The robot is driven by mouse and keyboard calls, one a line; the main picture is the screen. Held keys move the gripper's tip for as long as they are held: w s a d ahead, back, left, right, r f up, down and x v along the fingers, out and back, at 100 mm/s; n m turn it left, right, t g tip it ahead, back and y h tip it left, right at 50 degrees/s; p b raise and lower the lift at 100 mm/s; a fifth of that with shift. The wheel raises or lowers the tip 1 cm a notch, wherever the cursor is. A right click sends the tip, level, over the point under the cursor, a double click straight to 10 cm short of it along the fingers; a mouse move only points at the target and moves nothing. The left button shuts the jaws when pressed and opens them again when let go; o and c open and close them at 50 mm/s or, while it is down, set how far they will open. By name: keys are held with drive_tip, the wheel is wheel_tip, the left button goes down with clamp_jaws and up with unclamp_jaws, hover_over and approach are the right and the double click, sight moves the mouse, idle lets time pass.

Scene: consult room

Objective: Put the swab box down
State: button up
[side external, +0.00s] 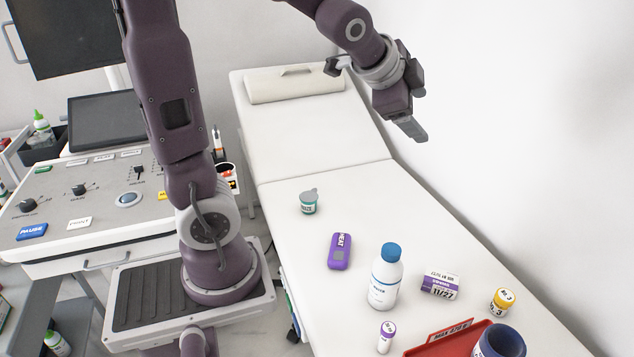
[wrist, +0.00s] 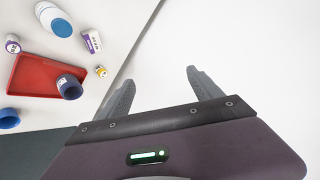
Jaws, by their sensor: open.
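A small white and purple box with "11/27" on its side, which I take for the swab box (side external: 440,286), rests on the white couch (side external: 330,178), between a white bottle and a yellow-labelled jar. It also shows at the upper left of the wrist view (wrist: 91,41). My gripper (side external: 410,130) is raised well above the couch, near the wall, far from the box. In the wrist view my gripper (wrist: 160,80) has its two fingers spread apart with nothing between them.
A white bottle with a blue cap (side external: 385,278), a purple device (side external: 340,251), a green-labelled jar (side external: 308,203), a small purple-capped vial (side external: 386,338), a yellow-labelled jar (side external: 502,301), a red tray (side external: 440,346) and a dark blue cup (side external: 500,342) are on the couch. Its far half is clear.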

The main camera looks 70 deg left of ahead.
drive_tip(key=s+d+f+n+g+h, duration=0.1)
drive_tip(key=s+d+n+g, duration=0.1)
drive_tip(key=s+d, duration=0.4)
drive_tip(key=s+d+f+n+g+h, duration=0.1)
drive_tip(key=s+d+n, duration=0.4)
drive_tip(key=s, duration=1.2)
drive_tip(key=shift+d+f+g+h, duration=0.35)
drive_tip(key=shift+f+g+h, duration=0.05)
drive_tip(key=shift+f+h, duration=0.15)
